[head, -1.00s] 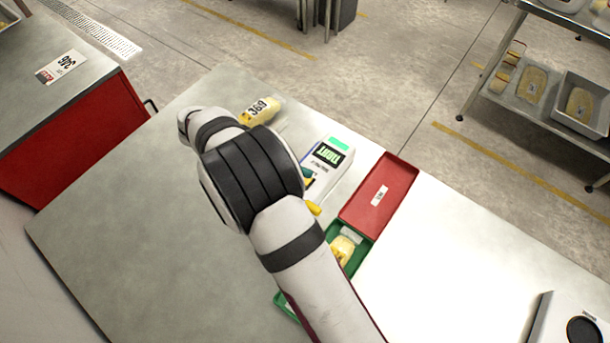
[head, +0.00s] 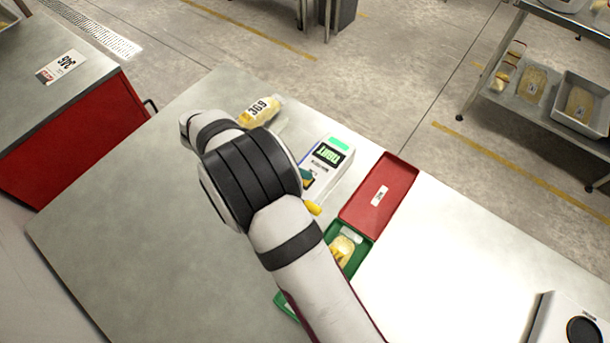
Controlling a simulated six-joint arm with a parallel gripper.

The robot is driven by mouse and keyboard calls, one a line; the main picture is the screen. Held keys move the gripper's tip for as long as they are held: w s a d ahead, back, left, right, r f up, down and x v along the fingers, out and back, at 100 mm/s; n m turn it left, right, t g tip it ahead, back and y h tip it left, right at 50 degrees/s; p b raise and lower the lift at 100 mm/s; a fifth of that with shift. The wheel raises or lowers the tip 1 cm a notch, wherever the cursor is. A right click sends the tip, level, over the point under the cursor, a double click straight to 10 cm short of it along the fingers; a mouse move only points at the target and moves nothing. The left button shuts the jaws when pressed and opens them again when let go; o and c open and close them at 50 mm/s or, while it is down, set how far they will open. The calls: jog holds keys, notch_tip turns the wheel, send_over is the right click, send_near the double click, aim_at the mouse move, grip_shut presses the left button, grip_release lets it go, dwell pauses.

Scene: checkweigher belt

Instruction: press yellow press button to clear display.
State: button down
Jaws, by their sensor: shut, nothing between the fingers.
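A white checkweigher unit (head: 318,181) stands on the table right of my arm, with a lit green display (head: 332,155) showing a dark word that reads like "TIGHT" or "LIGHT". A small yellow part (head: 313,208) shows at the edge of my arm, below the unit. I cannot tell whether it is the yellow press button. A dark teal part with a yellow patch (head: 307,180) shows beside the unit, partly covered by my arm. My gripper is hidden behind my own arm links, so its contact with anything cannot be seen.
A red tray (head: 374,205) lies right of the unit. A green tray (head: 358,256) holding a yellowish pack (head: 342,248) is below it. A bag marked 369 (head: 259,109) lies at the table's far edge. The table's left part is bare.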

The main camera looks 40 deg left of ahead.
jog(key=shift+f, duration=0.45)
dwell(0.4)
jog(key=shift+r, duration=0.9)
jog(key=shift+r, duration=2.5)
